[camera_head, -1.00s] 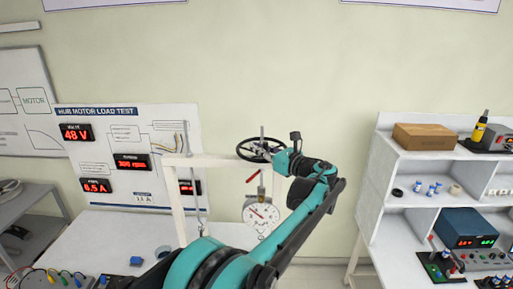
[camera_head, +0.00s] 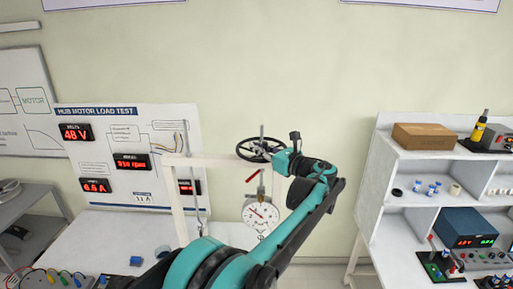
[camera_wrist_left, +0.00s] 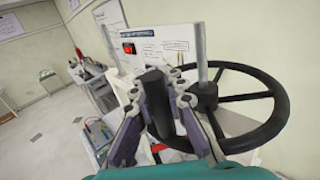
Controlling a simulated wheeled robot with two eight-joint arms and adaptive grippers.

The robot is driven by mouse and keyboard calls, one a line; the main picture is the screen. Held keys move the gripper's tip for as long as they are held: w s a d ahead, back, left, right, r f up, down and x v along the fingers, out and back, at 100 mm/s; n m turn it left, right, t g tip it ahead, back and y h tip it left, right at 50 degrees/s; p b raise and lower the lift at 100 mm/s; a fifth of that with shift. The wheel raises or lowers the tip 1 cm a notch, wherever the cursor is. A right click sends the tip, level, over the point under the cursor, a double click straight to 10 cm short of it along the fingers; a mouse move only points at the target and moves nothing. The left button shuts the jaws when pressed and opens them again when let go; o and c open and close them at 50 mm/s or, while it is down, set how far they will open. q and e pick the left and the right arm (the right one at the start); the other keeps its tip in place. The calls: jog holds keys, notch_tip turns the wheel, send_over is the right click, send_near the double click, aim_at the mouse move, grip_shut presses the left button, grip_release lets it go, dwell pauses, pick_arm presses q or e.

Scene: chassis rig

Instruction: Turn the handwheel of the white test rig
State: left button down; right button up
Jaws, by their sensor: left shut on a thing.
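The black handwheel (camera_head: 258,150) lies flat on top of the white test rig (camera_head: 205,161), around an upright metal screw. In the left wrist view the handwheel (camera_wrist_left: 281,100) fills the right side, with its spokes and hub showing. My left gripper (camera_head: 275,155) is at the wheel's right, near edge. My right gripper is not in view.
A round dial gauge (camera_head: 260,214) hangs below the wheel. The display board (camera_head: 128,155) with red readouts stands at the left. A white shelf (camera_head: 420,160) with a cardboard box (camera_head: 425,136) and instruments stands at the right. The wall above the wheel is bare.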

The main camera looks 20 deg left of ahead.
pick_arm(q)
jog(key=shift+f, duration=0.2)
jog(key=c, duration=1.8)
grip_release()
jog(key=shift+s, duration=0.1)
jog(key=shift+o, duration=0.9)
jog(key=shift+s+d+r, duration=0.25)
jog(key=shift+r, duration=0.05)
jog(key=shift+w+d+f, duration=0.1)
jog(key=v, duration=1.2)
